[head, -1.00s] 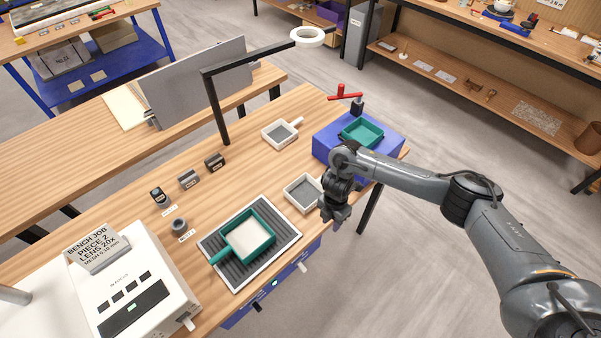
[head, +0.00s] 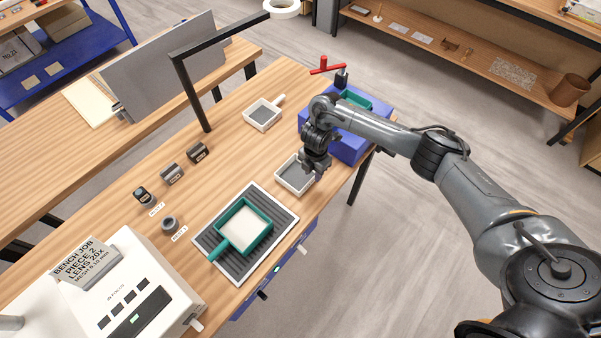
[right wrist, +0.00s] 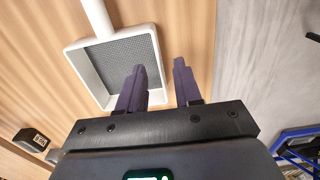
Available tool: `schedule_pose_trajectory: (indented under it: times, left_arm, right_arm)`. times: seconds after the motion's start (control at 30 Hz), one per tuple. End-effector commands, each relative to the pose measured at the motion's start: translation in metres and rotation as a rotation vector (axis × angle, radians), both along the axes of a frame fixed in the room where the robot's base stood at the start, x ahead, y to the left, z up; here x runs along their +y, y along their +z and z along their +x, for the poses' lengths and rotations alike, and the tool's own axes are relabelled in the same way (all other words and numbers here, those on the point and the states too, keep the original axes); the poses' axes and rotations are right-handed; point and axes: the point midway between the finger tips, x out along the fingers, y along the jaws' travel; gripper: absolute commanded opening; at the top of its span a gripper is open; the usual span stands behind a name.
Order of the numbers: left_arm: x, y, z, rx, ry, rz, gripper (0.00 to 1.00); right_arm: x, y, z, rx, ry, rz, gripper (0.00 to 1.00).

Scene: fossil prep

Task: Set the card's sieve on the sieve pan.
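The card (head: 88,264) reads bench job, piece 2, lens 20x, mesh 0.10 mm. One white-framed sieve with grey mesh (head: 291,181) lies on the bench near its front edge; its mesh and handle show in the right wrist view (right wrist: 123,60). A second white sieve (head: 262,117) lies farther back. I cannot read a mesh size on either. A green square tray (head: 357,98), apparently the sieve pan, sits on a blue block and is partly hidden by my arm. My right gripper (head: 314,172) is open above the near sieve's right side; its fingers (right wrist: 160,82) are apart and empty. My left gripper is out of view.
A green handled pan (head: 252,221) with pale contents sits on a ridged mat (head: 210,240). Small dark blocks (head: 197,152), a black lamp post (head: 191,95) and a white instrument (head: 145,275) stand left.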

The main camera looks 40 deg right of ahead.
Motion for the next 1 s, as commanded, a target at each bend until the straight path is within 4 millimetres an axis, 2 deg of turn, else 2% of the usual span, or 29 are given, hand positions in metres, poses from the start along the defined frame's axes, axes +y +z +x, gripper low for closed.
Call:
schedule_pose_trajectory:
  times: [0.03,0.13,0.3,0.63,0.87,1.0]
  left_arm:
    - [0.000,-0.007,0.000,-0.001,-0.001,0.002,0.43]
    - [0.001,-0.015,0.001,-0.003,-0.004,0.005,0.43]
    - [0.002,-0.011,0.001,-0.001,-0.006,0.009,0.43]
    - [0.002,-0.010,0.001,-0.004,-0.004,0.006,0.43]
    - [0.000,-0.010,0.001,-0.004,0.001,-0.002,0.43]
    - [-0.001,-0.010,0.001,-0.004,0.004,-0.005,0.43]
  right_arm:
    - [0.000,-0.012,-0.001,0.004,-0.001,0.002,0.34]
    - [-0.001,-0.026,0.001,0.003,-0.002,0.002,0.34]
    - [-0.002,-0.038,0.001,0.003,0.000,0.001,0.34]
    - [-0.002,-0.043,0.001,0.001,0.000,0.000,0.34]
    - [-0.002,-0.043,0.001,0.001,0.001,0.000,0.00]
    - [-0.002,-0.043,0.001,0.001,0.001,0.000,0.00]
